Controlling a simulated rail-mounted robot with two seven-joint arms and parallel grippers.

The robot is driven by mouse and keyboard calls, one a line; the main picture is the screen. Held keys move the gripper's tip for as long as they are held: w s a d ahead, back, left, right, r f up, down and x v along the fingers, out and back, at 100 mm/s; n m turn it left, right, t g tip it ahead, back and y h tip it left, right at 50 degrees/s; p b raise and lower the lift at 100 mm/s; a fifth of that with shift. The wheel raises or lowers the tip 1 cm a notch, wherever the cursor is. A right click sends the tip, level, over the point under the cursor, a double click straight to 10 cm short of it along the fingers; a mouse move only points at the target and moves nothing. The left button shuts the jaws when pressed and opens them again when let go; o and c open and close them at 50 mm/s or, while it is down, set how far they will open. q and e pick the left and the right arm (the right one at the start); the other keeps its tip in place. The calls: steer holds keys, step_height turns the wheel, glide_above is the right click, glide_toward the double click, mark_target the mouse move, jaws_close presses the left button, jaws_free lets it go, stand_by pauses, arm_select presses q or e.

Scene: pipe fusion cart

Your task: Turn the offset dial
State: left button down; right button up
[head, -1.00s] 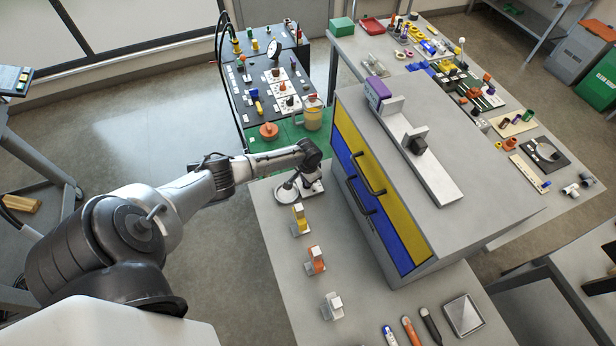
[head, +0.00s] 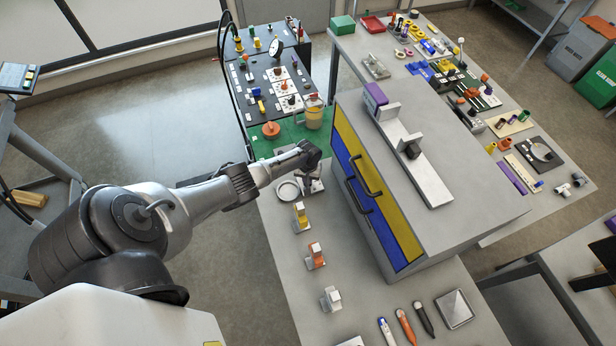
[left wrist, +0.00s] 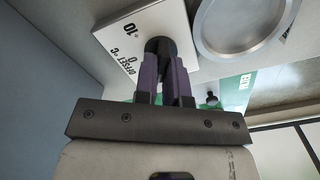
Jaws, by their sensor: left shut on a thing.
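The offset dial is a white plate (left wrist: 118,32) printed "OFFSET °C", "0" and "10", with a round black knob (left wrist: 158,46) on it. In the left wrist view my left gripper (left wrist: 165,62) has its purple fingers closed around the knob, which they partly hide. In the head view my left gripper (head: 310,180) reaches down at the dial plate (head: 318,187) at the far left end of the grey table. The dial's pointer and exact setting cannot be made out. My right gripper is in neither view.
A round silver-rimmed dish (head: 288,190) stands close beside the dial, also seen in the left wrist view (left wrist: 245,22). A cabinet with yellow and blue drawers (head: 362,160) stands to the right.

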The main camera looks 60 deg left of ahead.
arm_select(q)
steer(key=shift+n, duration=0.3)
steer(key=c, duration=1.2)
jaws_free()
steer(key=shift+r, duration=0.1)
steer(key=shift+r, duration=0.3)
step_height(320, 180, up, 13)
steer(key=p, duration=0.3)
